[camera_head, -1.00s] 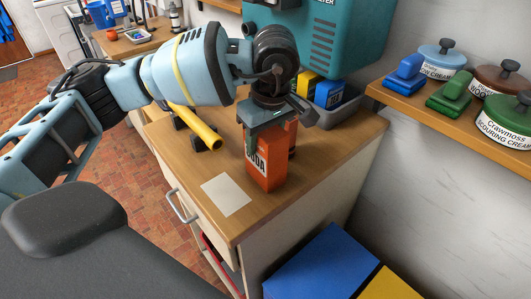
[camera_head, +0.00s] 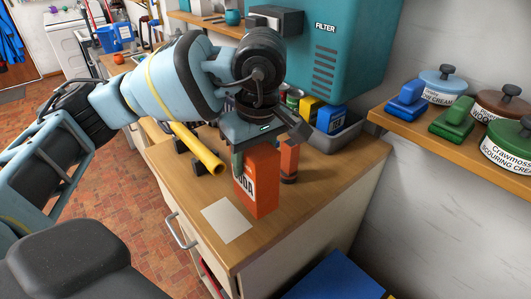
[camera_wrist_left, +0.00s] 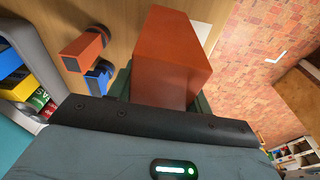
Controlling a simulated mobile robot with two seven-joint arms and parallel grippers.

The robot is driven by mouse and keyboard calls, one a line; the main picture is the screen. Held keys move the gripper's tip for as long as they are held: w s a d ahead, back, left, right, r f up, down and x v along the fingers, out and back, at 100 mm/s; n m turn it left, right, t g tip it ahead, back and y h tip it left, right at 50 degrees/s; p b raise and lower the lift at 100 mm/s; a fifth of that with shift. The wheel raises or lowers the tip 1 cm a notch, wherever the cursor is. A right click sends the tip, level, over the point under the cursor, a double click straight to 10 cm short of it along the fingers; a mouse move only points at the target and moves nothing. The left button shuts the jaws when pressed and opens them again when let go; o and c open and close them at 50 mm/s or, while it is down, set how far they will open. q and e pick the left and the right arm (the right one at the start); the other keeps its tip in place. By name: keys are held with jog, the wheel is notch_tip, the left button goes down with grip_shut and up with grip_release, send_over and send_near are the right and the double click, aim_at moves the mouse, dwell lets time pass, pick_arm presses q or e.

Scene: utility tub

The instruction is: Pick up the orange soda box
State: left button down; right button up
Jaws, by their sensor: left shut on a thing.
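The orange soda box (camera_head: 258,182) is upright at the counter's front part, with white lettering on its side. My left gripper (camera_head: 258,150) is over its top and shut on it, one finger on each side. In the left wrist view, the box (camera_wrist_left: 172,52) sits between the fingers of the left gripper (camera_wrist_left: 163,95) and extends away from the palm. I cannot tell whether its base touches the counter. My right gripper is not in view.
A small orange and dark container (camera_head: 289,163) stands close behind the box. A white sheet (camera_head: 227,220) lies on the wooden counter (camera_head: 310,190). A yellow tube (camera_head: 200,152) lies to the left. A grey bin (camera_head: 340,136) and teal filter unit (camera_head: 350,50) are behind.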

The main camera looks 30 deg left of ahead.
pick_arm(q)
jog(key=s+a+r, duration=0.1)
jog(key=s, duration=1.1)
jog(key=shift+a, duration=0.15)
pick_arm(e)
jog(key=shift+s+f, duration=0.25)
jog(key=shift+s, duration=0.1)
